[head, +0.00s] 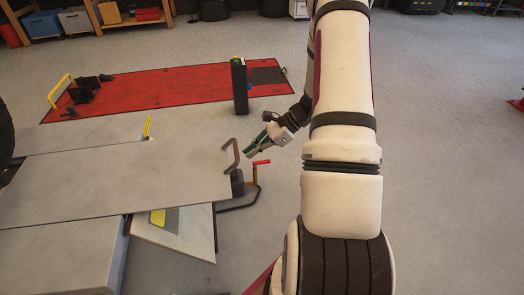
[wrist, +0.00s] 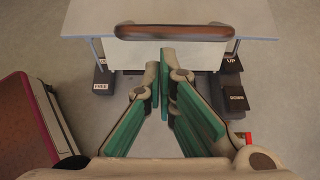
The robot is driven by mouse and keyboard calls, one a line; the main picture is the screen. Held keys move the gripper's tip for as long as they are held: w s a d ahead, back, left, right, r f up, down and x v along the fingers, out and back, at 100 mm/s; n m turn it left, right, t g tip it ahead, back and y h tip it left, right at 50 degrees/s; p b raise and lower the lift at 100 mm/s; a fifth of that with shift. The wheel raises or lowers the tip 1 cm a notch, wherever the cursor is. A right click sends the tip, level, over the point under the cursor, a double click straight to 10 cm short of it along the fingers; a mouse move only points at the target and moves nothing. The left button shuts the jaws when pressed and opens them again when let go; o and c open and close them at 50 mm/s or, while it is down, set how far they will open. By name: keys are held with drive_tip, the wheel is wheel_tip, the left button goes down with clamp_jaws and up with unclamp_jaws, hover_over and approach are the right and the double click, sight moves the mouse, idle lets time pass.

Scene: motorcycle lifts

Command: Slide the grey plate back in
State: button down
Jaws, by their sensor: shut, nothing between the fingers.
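The grey plate (head: 125,178) is a long flat panel on the lift at the left of the head view, its right end jutting out past the lift. A brown-grey bar handle (head: 231,156) stands at that end. In the wrist view the plate (wrist: 250,18) crosses the top, with the handle (wrist: 173,32) along its near edge. My gripper (head: 248,153), with green finger pads, is just right of the handle in the head view. In the wrist view my gripper (wrist: 168,58) points at the handle's middle. It is shut and empty; whether it touches the handle I cannot tell.
A red-handled lever (head: 260,162) stands close below my gripper. Pedals marked UP (wrist: 232,63) and DOWN (wrist: 235,97) lie beneath the plate end. A red lift platform (head: 165,92) and dark post (head: 240,85) are behind. The floor at right is clear.

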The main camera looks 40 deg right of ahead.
sight(152, 173)
drive_tip(key=shift+w+a, duration=0.1)
drive_tip(key=shift+a, duration=0.1)
drive_tip(key=w+a+b, duration=0.1)
drive_tip(key=w+a, duration=0.5)
drive_tip(key=a, duration=0.2)
drive_tip(key=w+a, duration=0.6)
drive_tip(key=a, duration=0.3)
drive_tip(key=w+a+b, duration=0.1)
drive_tip(key=w+a, duration=0.4)
drive_tip(key=a, duration=0.4)
drive_tip(key=shift+w+a+r+b, duration=0.15)
drive_tip(key=shift+w+b, duration=0.15)
drive_tip(key=shift+w, duration=0.1)
